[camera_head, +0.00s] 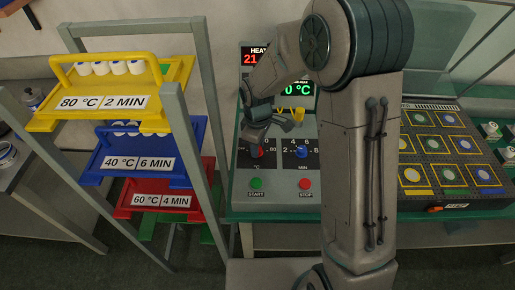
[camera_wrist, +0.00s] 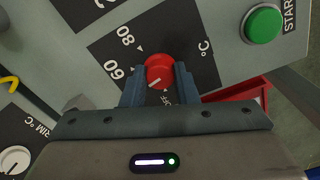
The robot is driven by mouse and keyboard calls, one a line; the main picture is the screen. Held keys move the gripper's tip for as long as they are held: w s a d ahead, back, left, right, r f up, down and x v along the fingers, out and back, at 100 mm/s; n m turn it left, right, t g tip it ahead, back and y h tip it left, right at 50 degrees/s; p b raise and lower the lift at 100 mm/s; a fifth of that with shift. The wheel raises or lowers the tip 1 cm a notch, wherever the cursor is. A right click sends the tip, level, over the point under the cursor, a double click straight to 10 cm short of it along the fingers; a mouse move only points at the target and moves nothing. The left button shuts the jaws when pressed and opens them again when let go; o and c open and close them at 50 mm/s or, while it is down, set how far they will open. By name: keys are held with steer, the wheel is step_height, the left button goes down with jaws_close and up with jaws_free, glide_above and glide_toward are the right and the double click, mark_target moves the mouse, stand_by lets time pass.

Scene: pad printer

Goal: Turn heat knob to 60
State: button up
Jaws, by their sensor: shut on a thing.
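The red heat knob (camera_wrist: 159,68) sits on a black dial plate marked OFF, 60, 80 and °C in the wrist view. Its white mark points down and left, near OFF and short of the 60 label (camera_wrist: 112,70). My gripper (camera_wrist: 159,76) is shut on the knob, with one finger on each side. In the head view the knob (camera_head: 256,153) shows just below my gripper (camera_head: 257,140), partly covered by it. The red heat display (camera_head: 249,58) shows 21, with the rest hidden behind my arm.
A green START button (camera_head: 256,183) and a red STOP button (camera_head: 305,183) lie below the dials. The minutes dial (camera_head: 302,152) is close on the right. A rack with yellow, blue and red trays (camera_head: 152,200) stands to the left. A dark pad board (camera_head: 448,150) lies right.

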steer(key=m+b, duration=0.1)
steer(key=m, duration=0.2)
steer(key=shift+m, duration=0.3)
steer(key=shift+m+b, duration=0.8)
steer(key=shift+m, duration=0.9)
steer(key=o, duration=1)
steer(key=shift+r, duration=0.1)
step_height(320, 180, up, 14)
